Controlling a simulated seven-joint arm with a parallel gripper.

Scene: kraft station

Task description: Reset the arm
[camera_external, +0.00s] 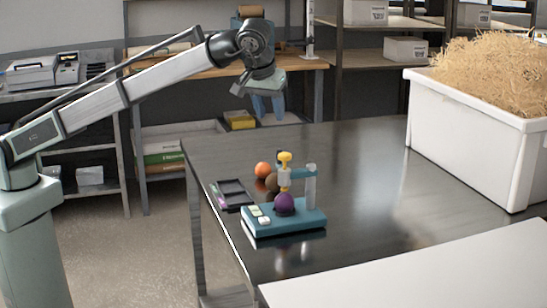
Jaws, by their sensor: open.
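My gripper (268,104) hangs from the end of my arm, pointing down, above and beyond the back left corner of the dark table (370,190). Its jaws are open and look empty. It is well above the tabletop and apart from everything on it. My arm reaches in from the left edge, raised and stretched out.
On the table stand a teal device (285,223) with a post, a purple ball (284,204) on it, an orange ball (263,170), a brown ball (272,183) and a dark tray (235,193). A white bin (465,130) of straw is right. The table's middle is clear.

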